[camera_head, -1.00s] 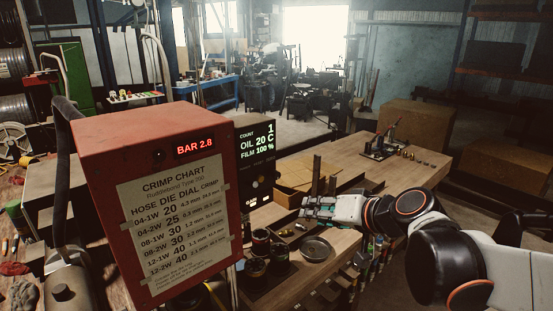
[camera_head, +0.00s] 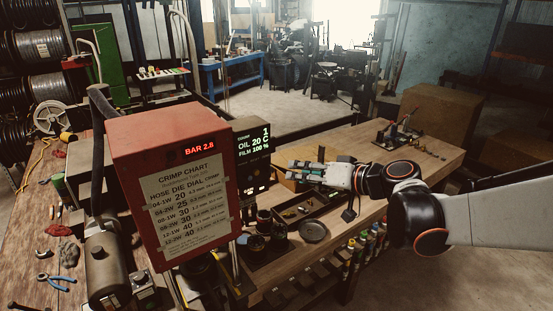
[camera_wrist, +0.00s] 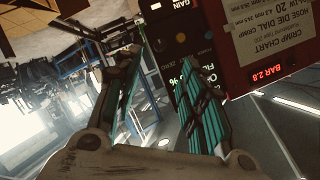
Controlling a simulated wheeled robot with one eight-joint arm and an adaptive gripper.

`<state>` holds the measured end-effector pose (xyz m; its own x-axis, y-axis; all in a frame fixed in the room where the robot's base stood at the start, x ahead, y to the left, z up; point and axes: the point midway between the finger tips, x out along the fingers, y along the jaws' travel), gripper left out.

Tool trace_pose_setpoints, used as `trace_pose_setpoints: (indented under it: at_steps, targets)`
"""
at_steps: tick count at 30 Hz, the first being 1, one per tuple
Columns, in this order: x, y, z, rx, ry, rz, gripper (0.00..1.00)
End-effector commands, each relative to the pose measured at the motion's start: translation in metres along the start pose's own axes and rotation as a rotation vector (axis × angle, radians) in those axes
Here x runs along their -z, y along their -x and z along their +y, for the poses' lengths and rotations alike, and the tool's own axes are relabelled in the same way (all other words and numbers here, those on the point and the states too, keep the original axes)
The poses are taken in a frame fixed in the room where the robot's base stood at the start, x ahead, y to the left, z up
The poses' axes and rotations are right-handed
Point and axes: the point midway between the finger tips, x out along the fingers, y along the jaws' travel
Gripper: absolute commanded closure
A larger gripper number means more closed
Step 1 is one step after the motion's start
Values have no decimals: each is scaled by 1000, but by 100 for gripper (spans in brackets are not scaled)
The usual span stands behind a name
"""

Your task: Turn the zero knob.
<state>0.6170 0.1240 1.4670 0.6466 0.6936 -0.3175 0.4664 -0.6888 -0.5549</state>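The dark control unit (camera_head: 251,155) stands against the right side of the red crimper box (camera_head: 160,170). It has a lit display and small round controls below. In the wrist view its dark panel (camera_wrist: 200,30) appears turned over, with GAIN and faint ZERO lettering. A small yellowish round spot (camera_wrist: 158,45) shows near the ZERO lettering; I cannot tell whether it is the zero knob, which may be partly hidden by a finger. My gripper (camera_wrist: 158,70) is open and empty, its fingers pointing towards the panel. In the head view my gripper (camera_head: 292,170) is right of the unit, apart from it.
The wooden bench (camera_head: 345,215) carries a round dish (camera_head: 313,231), dark cups (camera_head: 257,243) and a tray of small parts. A small fixture (camera_head: 395,135) stands at the far end.

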Motion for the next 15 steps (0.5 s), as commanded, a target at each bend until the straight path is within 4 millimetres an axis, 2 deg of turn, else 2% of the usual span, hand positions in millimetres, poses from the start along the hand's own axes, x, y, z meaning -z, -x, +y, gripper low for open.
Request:
trace_pose_setpoints:
  at_steps: [1, 6, 15]
  targets:
    - [0, -12, -1, 3, 2, -3, 62]
    - [0, -44, -1, 2, 1, -2, 62]
    - [0, -85, 0, 0, 1, -1, 62]
